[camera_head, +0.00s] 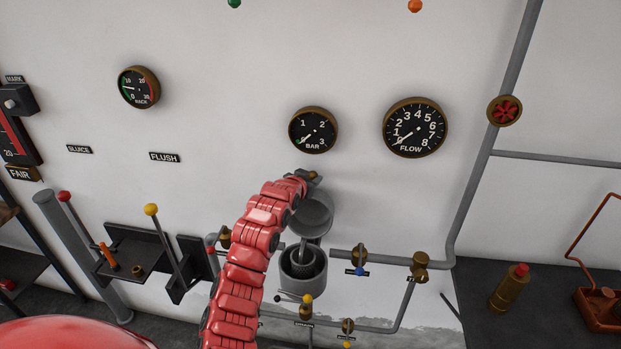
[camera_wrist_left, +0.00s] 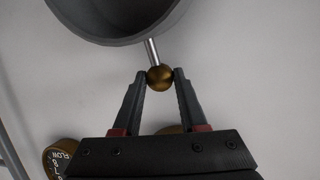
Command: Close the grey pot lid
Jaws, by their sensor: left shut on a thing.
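The grey pot (camera_head: 303,278) stands against the wall below the BAR gauge, with its mouth uncovered. Its round grey lid (camera_head: 312,214) is swung up above the pot and stands open against the wall side. In the left wrist view the lid (camera_wrist_left: 130,40) fills the top, with a thin metal stem running from it to a brass ball knob (camera_wrist_left: 160,77). My left gripper (camera_head: 312,176) is at the lid's upper edge. In the wrist view its fingertips (camera_wrist_left: 159,76) are shut on the brass knob. My right gripper is not in view.
Pipes with brass valves (camera_head: 359,258) run right of the pot. A black lever bracket (camera_head: 150,250) with a yellow-knobbed lever is at the left. Small levers (camera_head: 295,298) stick out below the pot. The wall between the lid and the FLOW gauge (camera_head: 415,128) is clear.

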